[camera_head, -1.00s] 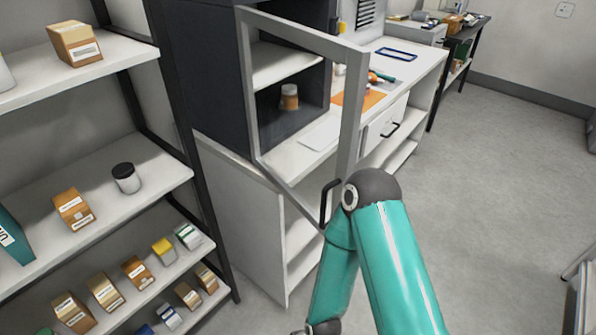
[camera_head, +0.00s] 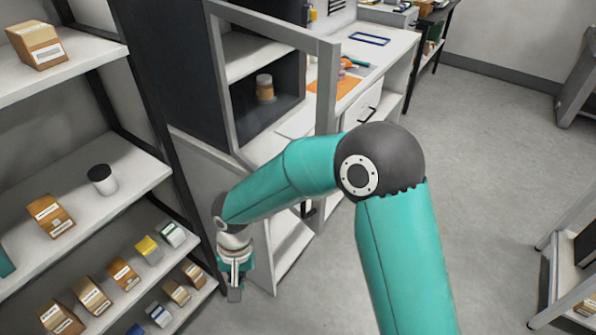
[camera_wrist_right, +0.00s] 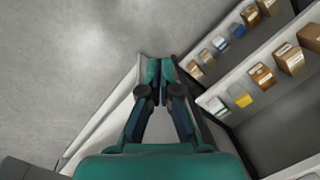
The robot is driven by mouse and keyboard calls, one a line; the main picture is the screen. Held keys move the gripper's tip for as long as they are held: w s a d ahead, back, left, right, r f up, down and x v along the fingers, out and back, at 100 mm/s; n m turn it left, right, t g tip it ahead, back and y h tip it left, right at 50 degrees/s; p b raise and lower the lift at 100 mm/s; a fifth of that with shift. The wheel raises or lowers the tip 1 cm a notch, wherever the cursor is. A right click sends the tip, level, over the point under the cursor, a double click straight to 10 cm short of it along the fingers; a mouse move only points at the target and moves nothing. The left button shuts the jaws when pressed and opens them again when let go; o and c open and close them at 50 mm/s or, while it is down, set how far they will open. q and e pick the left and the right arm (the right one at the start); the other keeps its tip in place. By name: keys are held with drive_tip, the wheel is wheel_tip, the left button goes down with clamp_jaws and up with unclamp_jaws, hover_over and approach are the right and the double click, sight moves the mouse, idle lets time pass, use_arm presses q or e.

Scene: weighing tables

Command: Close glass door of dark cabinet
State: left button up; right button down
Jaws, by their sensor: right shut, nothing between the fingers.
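The dark cabinet (camera_head: 155,60) stands on the white bench, left of the picture's middle in the head view. Its glass door, with a grey frame (camera_head: 328,85), stands open, swung out from the cabinet front. The door's dark handle (camera_head: 308,209) is partly hidden behind my right arm. My right gripper (camera_head: 235,288) points down, left of and below the door, beside the bench's end and the shelf rack. It is shut and empty, and its closed fingers also show in the right wrist view (camera_wrist_right: 160,74). My left gripper is not in view.
A shelf rack (camera_head: 130,190) with boxes and jars stands close on the left, near my right gripper. A jar (camera_head: 265,88) sits inside the cabinet. The bench holds an orange mat (camera_head: 347,87).

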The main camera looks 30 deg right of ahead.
drive_tip(key=s+d+r+m+t+h, duration=0.1)
drive_tip(key=d+r+m+h, duration=0.15)
drive_tip(key=r, duration=0.85)
drive_tip(key=s+d+r+m+h+p, duration=0.15)
drive_tip(key=r+m, duration=0.25)
drive_tip(key=r, duration=0.7)
drive_tip(key=d+r+m+t+h+b, duration=0.1)
drive_tip(key=d+r+m+h, duration=0.15)
drive_tip(key=r, duration=0.95)
drive_tip(key=w+d+f+p, duration=0.1)
drive_tip(key=w+d+f, duration=0.1)
drive_tip(key=d+f, duration=0.6)
drive_tip(key=shift+f+m+y+p, duration=0.3)
drive_tip(key=shift+f+y, duration=0.15)
drive_tip(key=shift+f, duration=0.3)
